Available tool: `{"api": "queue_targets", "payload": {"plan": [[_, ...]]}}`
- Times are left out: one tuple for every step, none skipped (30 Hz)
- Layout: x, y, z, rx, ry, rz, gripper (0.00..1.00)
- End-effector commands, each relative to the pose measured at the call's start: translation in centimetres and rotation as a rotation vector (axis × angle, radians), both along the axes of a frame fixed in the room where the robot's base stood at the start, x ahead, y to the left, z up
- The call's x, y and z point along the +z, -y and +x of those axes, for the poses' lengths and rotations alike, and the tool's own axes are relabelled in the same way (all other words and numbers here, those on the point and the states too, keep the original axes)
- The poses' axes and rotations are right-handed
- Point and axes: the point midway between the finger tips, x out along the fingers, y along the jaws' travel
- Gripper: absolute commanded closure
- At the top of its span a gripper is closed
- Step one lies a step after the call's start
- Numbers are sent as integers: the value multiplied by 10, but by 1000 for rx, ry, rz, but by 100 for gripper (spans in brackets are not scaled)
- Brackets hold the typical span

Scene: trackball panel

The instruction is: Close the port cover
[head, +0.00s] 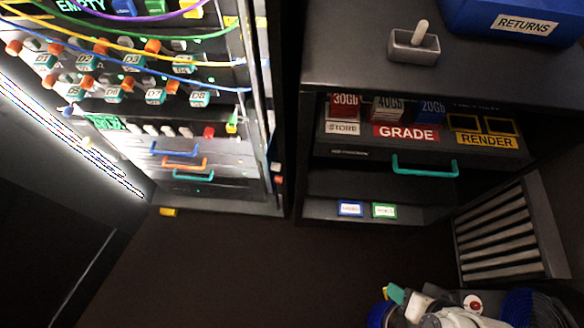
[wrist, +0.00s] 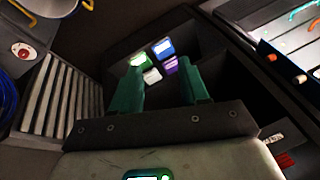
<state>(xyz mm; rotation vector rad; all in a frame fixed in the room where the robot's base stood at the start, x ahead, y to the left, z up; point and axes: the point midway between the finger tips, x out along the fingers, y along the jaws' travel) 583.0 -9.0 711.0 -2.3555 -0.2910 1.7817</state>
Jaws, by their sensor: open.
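I cannot make out a port cover for certain in either view. My gripper (wrist: 160,70) shows in the wrist view with its two green fingers apart and nothing between them. Beyond the fingertips, and apart from them, are small lit tiles: a green one (wrist: 138,60), a blue one (wrist: 162,46), a purple one (wrist: 170,64) and a white one (wrist: 152,76). In the head view, part of my arm is at the lower right, with a teal fingertip showing; the rest of the gripper is hidden or cut off.
A dark desk unit (head: 345,75) has a drawer with a teal handle (head: 425,168). A blue RETURNS bin (head: 480,20) and a joystick box (head: 414,45) stand on top. A cabled rack (head: 190,150) is at left, a slatted vent (head: 505,235) at right.

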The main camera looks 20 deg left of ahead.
Motion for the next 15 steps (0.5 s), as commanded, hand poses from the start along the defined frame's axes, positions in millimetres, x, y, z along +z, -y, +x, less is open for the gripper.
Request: {"api": "queue_targets", "payload": {"plan": [[-23,-27,15,14,53,104,60],[-28,-44,24,15,86,175,63],[-33,-67,35,11,126,272,67],[-34,-83,43,5,154,346,70],[-36,-99,50,-5,177,421,73],[-36,-119,59,-23,205,522,77],[-36,-133,64,-41,221,599,79],[-35,-146,69,-62,233,674,82],[-33,-161,76,-93,248,771,86],[-31,-171,80,-120,254,840,89],[-29,-179,84,-146,258,906,92],[-26,-189,89,-184,259,988,96],[-24,-194,92,-213,257,1042,99],[-23,-199,95,-241,254,1092,100],[-20,-204,98,-274,251,1149,100]]}}
